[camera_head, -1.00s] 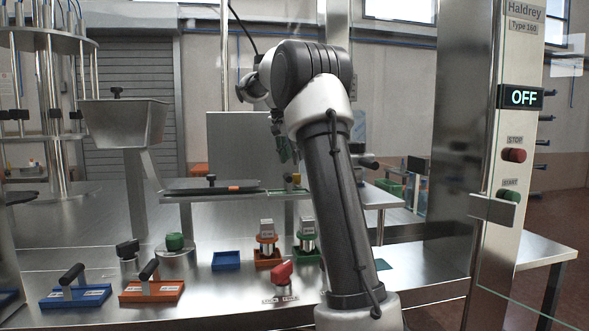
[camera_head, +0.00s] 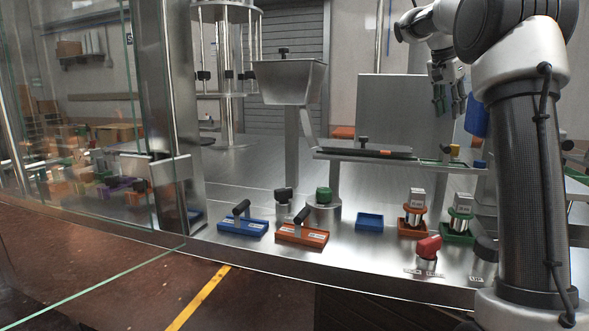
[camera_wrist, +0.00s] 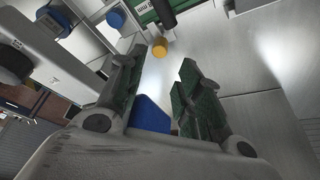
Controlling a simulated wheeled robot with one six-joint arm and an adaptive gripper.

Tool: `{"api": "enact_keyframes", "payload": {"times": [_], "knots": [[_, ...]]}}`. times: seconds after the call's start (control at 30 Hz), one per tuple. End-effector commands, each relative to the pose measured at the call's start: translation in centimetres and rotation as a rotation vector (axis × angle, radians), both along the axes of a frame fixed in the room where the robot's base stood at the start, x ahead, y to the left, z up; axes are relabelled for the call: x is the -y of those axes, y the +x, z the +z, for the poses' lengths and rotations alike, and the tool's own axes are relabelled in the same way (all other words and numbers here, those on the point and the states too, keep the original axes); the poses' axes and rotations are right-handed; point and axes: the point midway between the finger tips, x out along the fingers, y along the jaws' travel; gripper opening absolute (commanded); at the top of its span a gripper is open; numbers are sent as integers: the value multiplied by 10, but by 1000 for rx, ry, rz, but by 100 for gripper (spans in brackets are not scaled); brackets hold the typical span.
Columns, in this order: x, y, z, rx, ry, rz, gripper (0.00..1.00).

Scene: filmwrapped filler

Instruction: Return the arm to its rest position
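My gripper (camera_head: 448,105) hangs in the air at the upper right of the head view, fingers pointing down, above the right end of the machine's shelf (camera_head: 365,155). In the wrist view my gripper (camera_wrist: 160,78) has its two green-padded fingers apart with a gap between them. A blue shape (camera_wrist: 151,114) shows in that gap near the palm; I cannot tell whether it is touched or lies beyond. A yellow knob (camera_wrist: 159,46) lies beyond the fingertips. My arm is bent, its upright link standing at the right of the head view.
A steel bench holds a blue handled tray (camera_head: 243,226), an orange handled tray (camera_head: 302,236), a small blue tray (camera_head: 369,222) and a red knob (camera_head: 428,248). A hopper (camera_head: 290,80) stands behind. A glass panel and steel post are at left.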

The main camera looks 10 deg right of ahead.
Motion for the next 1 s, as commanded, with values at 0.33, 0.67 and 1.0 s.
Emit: {"api": "enact_keyframes", "payload": {"times": [0.33, 0.67, 1.0], "knots": [[-101, -135, -24, -29, 41, 528, 35], [-177, -292, -137, -16, 30, 1056, 35], [-194, -338, -190, -5, 12, 1221, 35]]}}
